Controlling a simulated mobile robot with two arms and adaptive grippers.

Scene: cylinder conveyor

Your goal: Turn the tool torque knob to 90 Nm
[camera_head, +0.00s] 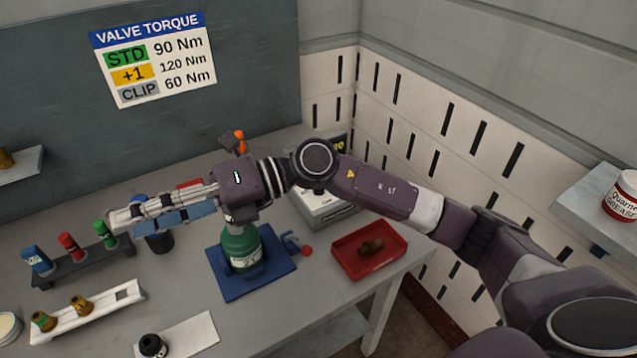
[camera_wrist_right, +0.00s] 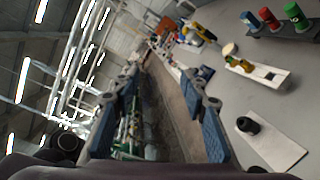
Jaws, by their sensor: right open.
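A light grey box (camera_head: 326,214) stands at the back of the table, partly hidden behind my right arm. A dark panel with yellow digits (camera_head: 338,144) shows just above the arm; its number is cut off. I cannot make out the torque knob. My right gripper (camera_head: 122,218) reaches left above the table, open and empty, over the back of the rack with coloured pieces. In the right wrist view its two blue-padded fingers (camera_wrist_right: 170,88) stand apart with nothing between them. The valve torque sign (camera_head: 155,62) reads STD 90 Nm, +1 120 Nm, CLIP 60 Nm. My left gripper is not in view.
A green bottle-shaped cylinder (camera_head: 240,249) stands on a blue base (camera_head: 262,284). A red tray (camera_head: 350,270) holds a brownish part (camera_head: 371,247). A dark rack (camera_head: 75,266), a white holder (camera_head: 75,320) and a black round part (camera_head: 152,345) are at left and front.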

